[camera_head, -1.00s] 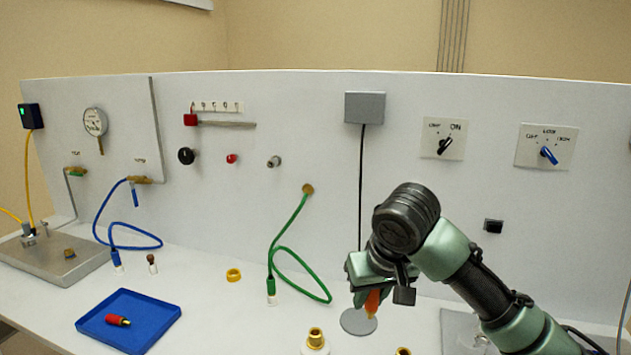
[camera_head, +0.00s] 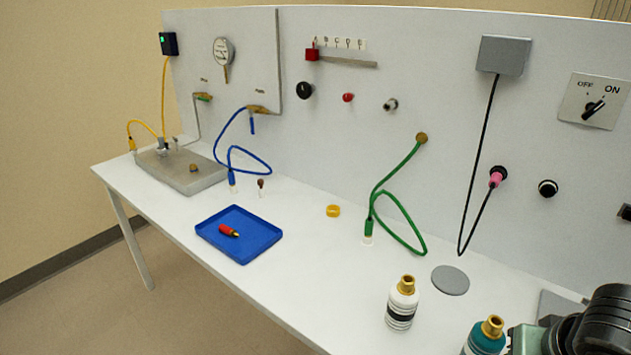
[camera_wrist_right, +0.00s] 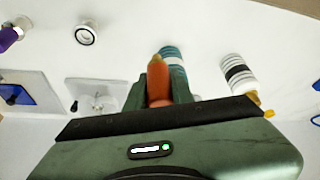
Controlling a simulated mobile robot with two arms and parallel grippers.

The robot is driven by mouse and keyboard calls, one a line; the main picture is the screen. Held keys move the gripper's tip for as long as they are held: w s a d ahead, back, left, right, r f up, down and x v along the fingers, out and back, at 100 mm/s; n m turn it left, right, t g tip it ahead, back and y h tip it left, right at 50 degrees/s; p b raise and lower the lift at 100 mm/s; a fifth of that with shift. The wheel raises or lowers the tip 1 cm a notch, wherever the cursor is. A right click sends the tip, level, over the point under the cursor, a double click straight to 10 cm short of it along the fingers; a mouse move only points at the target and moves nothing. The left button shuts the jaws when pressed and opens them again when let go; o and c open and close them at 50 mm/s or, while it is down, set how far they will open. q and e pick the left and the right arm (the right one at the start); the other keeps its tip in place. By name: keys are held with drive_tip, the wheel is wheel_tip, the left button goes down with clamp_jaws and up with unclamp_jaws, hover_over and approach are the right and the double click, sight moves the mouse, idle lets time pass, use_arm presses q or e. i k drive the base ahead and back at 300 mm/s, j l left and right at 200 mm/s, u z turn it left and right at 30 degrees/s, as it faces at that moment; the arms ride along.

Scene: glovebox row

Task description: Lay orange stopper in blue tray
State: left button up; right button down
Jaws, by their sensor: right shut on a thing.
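The orange stopper (camera_wrist_right: 157,82) is held between the fingers of my right gripper (camera_wrist_right: 158,88) in the right wrist view. In the head view only part of my right arm shows at the bottom right corner; the stopper is not visible there. The blue tray (camera_head: 256,236) lies flat on the white bench, left of centre in the head view, well away from my right arm. My left gripper is in neither view.
A white bottle with black bands (camera_head: 402,303) and a teal bottle (camera_head: 486,336) stand near my right arm. A metal plate (camera_head: 185,178) is farther left.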

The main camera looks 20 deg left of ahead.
sight(255, 231)
drive_tip(key=j+u, duration=0.15)
drive_tip(key=j, duration=0.25)
drive_tip(key=i+j+u, duration=0.2)
drive_tip(key=j, duration=0.2)
drive_tip(key=j+u, duration=0.15)
drive_tip(key=j, duration=0.25)
drive_tip(key=i+j+u, duration=0.2)
drive_tip(key=j, duration=0.15)
drive_tip(key=i+j+u, duration=0.15)
drive_tip(key=j, duration=0.25)
drive_tip(key=i+j+u, duration=0.2)
drive_tip(key=j, duration=0.15)
drive_tip(key=k, duration=0.1)
